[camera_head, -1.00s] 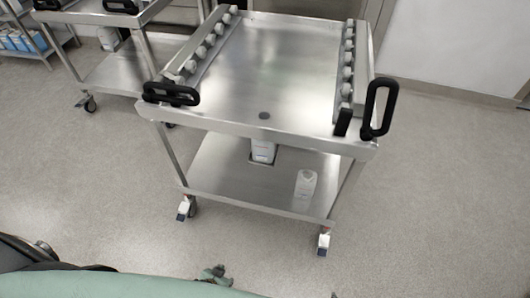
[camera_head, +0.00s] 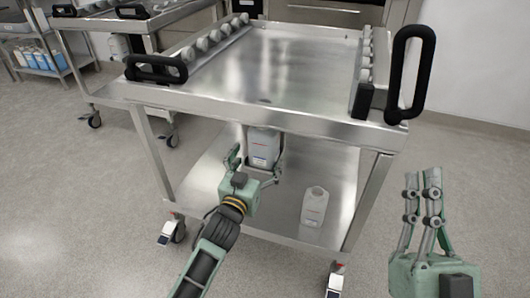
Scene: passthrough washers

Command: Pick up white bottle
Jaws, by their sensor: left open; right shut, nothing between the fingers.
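A white bottle (camera_head: 314,207) stands upright on the lower shelf of the steel cart, toward its right front. A larger whitish container (camera_head: 263,143) with a label hangs or stands under the cart's top, behind my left gripper; its upper part is hidden. My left gripper (camera_head: 256,160) is open, its fingers spread on either side of the larger container's lower part in the picture. I cannot tell whether they touch it. It is to the left of the white bottle and apart from it. My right gripper (camera_head: 424,176) is shut and empty, to the right of the cart.
The steel cart top (camera_head: 285,70) overhangs the lower shelf (camera_head: 200,180). Black handles (camera_head: 156,69) (camera_head: 411,75) stick out at its front corners. A second cart (camera_head: 120,95) and a rack with blue bottles (camera_head: 38,58) stand at the left. The floor in front is clear.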

